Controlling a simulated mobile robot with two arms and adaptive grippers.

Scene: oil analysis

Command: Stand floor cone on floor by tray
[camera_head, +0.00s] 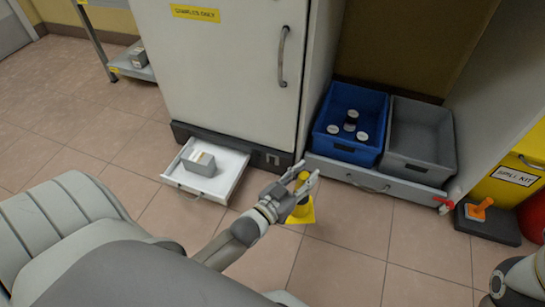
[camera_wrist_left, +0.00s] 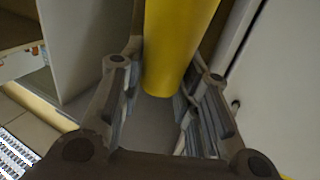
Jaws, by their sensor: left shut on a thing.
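The yellow floor cone (camera_head: 301,213) is in the head view, just right of the white tray, with its square base low over the tiles. I cannot tell whether the base touches the floor. My left gripper (camera_head: 304,184) is shut on the cone's upper part, and its fingers hide some of it. In the left wrist view the yellow cone (camera_wrist_left: 176,45) stands between the two fingers (camera_wrist_left: 165,100). The white tray (camera_head: 232,160) sits low at the foot of the tall cabinet and holds a grey box (camera_head: 199,163). My right gripper is not in view.
The cabinet (camera_head: 220,70) stands behind the tray. A blue crate (camera_head: 346,143) with several jars and a grey crate (camera_head: 418,140) sit right of it. A yellow spill kit bin (camera_head: 512,178) and a dark block with an orange item (camera_head: 480,210) are farther right. Front floor tiles are clear.

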